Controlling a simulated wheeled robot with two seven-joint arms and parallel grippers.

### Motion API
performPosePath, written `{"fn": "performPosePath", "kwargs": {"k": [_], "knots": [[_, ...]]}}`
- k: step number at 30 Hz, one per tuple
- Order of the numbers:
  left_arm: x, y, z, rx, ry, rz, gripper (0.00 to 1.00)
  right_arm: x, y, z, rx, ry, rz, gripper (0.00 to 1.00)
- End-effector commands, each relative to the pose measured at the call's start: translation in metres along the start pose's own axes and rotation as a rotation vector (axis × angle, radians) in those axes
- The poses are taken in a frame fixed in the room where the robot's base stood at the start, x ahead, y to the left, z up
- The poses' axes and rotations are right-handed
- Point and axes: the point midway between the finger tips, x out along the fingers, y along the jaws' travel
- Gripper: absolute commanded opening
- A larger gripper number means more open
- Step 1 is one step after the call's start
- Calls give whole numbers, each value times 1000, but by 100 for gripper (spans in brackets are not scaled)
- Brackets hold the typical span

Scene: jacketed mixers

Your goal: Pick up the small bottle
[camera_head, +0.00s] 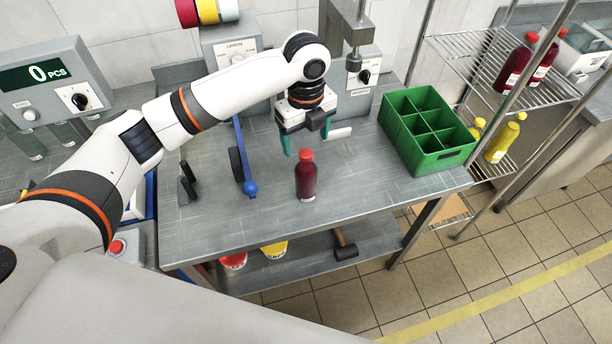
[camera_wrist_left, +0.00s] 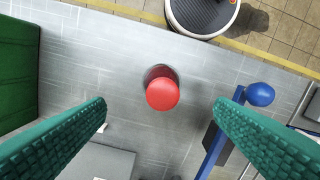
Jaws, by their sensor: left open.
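The small bottle (camera_head: 306,179) is dark red with a red cap and stands upright on the grey metal table. In the left wrist view its red cap (camera_wrist_left: 163,94) shows from above, between the two fingers and a little beyond their tips. My left gripper (camera_head: 306,143) is open and empty, with teal fingers pointing down. It hangs behind and above the bottle in the head view, and I see no contact. In the left wrist view the fingers (camera_wrist_left: 160,108) are spread wide on either side of the cap. My right gripper is not in view.
A green divided crate (camera_head: 427,160) stands at the table's right end. A blue-handled tool (camera_head: 247,180) and a dark object (camera_head: 187,181) lie left of the bottle. A wire rack (camera_head: 520,85) with red and yellow bottles stands at right. The table around the bottle is clear.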

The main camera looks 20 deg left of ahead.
Motion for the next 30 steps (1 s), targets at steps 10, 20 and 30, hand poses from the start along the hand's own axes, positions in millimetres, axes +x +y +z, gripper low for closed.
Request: {"fn": "performPosePath", "kwargs": {"k": [10, 20, 30], "knots": [[37, 0, 1, -1, 1, 0, 77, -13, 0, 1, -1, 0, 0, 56], [81, -3, 5, -1, 1, 0, 77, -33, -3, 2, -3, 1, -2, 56], [87, -3, 5, -1, 2, 3, 71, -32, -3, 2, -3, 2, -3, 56]]}}
